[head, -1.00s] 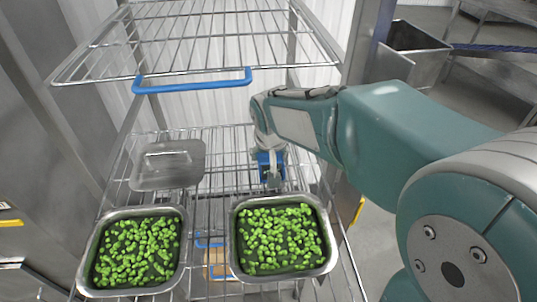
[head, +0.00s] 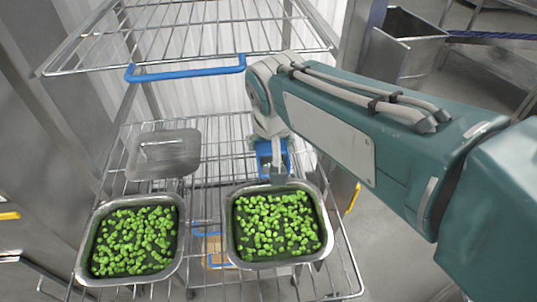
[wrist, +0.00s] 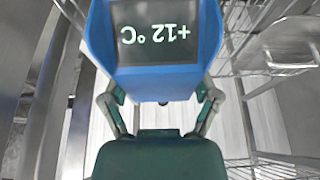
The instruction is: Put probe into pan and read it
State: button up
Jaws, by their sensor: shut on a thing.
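My gripper (head: 270,140) is shut on a blue probe (head: 273,158) and holds it upright near the back rim of the right pan (head: 327,250). In the wrist view the probe (wrist: 150,75) sits between the two fingers. Its display (wrist: 155,32) reads +12 °C, upside down. The probe's grey lower part (head: 278,176) overlaps the right pan's back rim in the head view; I cannot tell whether its tip is over or in the food. The right pan holds green pieces (head: 275,222). The left pan (head: 82,255) holds similar green pieces.
A metal lid or empty pan (head: 165,155) lies on the wire rack (head: 215,165) behind the left pan. An upper wire shelf (head: 190,30) with a blue front strip (head: 185,74) hangs above. A metal bin (head: 410,45) stands at the back right.

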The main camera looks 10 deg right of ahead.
notch_tip(320, 180, up, 13)
dwell(0.8)
jog(key=shift+r, duration=0.1)
